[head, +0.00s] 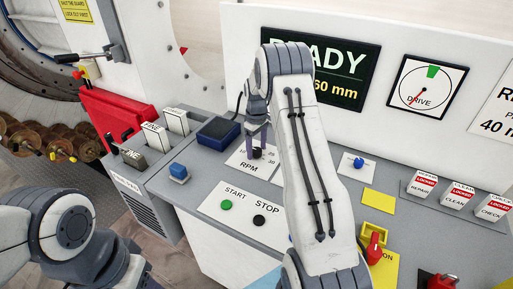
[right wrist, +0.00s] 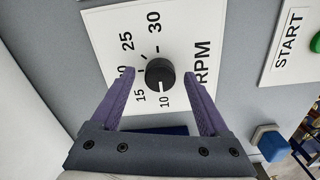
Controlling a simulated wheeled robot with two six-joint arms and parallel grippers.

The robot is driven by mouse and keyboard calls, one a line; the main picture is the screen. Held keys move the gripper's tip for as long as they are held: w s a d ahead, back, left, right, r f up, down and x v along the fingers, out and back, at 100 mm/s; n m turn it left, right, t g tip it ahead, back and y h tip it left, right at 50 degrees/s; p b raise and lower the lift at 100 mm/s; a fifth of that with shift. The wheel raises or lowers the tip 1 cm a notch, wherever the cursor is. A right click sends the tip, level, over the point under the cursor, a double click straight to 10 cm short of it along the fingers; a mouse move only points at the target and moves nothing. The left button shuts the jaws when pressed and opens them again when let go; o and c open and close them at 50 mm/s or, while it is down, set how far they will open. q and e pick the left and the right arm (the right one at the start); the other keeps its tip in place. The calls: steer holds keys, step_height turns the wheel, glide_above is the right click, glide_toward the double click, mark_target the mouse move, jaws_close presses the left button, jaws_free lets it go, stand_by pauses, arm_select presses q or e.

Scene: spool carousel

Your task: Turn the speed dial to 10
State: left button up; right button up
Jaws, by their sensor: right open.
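The speed dial is a round black knob (right wrist: 159,73) on a white RPM plate (right wrist: 181,18), with numbers from 10 to 30 around it. A pale mark on the knob's lower edge faces the 10 in the right wrist view. My right gripper (right wrist: 160,76) is open, its purple fingers on either side of the knob with a gap on each side. The left finger partly covers the 20. In the head view the knob (head: 257,153) shows just under my right gripper (head: 257,138). My left arm shows at lower left, but its gripper is out of view.
A START/STOP plate (head: 242,215) with green and black buttons lies in front of the RPM plate. A blue button (head: 179,171) and a dark blue box (head: 217,131) are to the left. The READY screen (head: 340,75) stands behind. A red switch (head: 374,245) is at right.

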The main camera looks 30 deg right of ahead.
mark_target(257, 149)
step_height(257, 149, up, 10)
steer(key=b, duration=0.2)
steer(key=shift+r, duration=0.25)
stand_by(0.3)
steer(key=s+a+r+n, duration=0.15)
steer(key=s+a, duration=0.35)
steer(key=a, duration=0.7)
steer(key=s+a+r, duration=0.3)
steer(key=s+a, duration=0.2)
steer(key=a, duration=0.6)
steer(key=s+a+f+n, duration=0.1)
steer(key=s+a, duration=0.3)
steer(key=s, duration=0.8)
steer(key=s+a+f+n+y, duration=0.1)
steer(key=s+a, duration=0.4)
steer(key=s, duration=0.7)
steer(key=shift+s+f, duration=0.35)
steer(key=shift+f, duration=0.25)
